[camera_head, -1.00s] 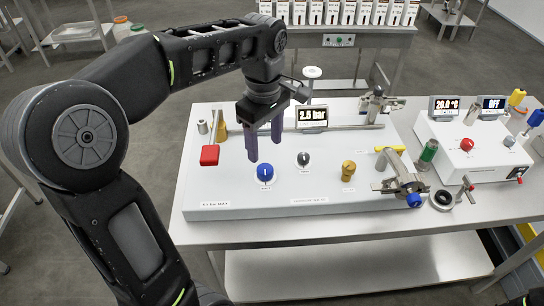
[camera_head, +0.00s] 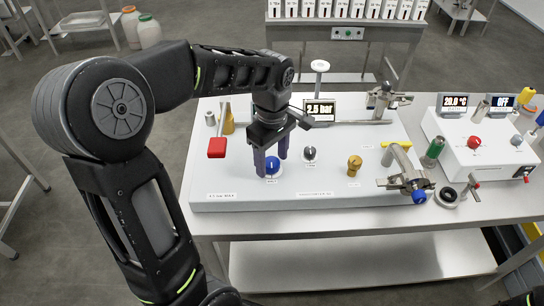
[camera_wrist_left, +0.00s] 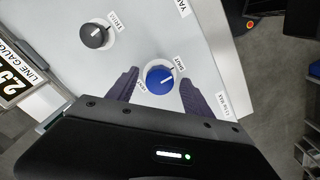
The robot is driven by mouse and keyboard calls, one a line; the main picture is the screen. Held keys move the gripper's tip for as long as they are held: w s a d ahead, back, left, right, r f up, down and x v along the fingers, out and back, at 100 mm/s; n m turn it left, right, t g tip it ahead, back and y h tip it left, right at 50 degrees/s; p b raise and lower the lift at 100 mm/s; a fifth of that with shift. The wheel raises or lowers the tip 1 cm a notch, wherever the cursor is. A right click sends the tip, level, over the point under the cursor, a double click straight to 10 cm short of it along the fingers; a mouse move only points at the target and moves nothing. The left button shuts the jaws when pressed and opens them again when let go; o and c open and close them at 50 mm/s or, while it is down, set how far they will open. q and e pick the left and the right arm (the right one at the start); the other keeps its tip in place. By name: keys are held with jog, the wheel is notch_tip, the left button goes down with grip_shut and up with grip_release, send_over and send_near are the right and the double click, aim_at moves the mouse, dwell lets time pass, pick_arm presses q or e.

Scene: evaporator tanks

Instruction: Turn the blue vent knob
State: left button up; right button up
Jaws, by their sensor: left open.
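The blue vent knob (camera_head: 273,166) sits on the white panel (camera_head: 225,188), left of a black knob (camera_head: 309,153). My left gripper (camera_head: 272,160) points down at it, its two fingers apart around the knob. In the left wrist view the blue knob (camera_wrist_left: 159,78) lies between the open fingertips (camera_wrist_left: 159,82), with a visible gap on each side. My right gripper is not in view.
A red handle (camera_head: 217,148) stands left of the knob. A brass knob (camera_head: 354,164) and a clamp fitting (camera_head: 405,181) are to the right. The gauge display (camera_head: 320,110) reads 2.5 bar behind the gripper. A control box (camera_head: 490,150) stands at the right.

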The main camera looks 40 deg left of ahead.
pick_arm(q)
grip_shut()
dwell(0.6)
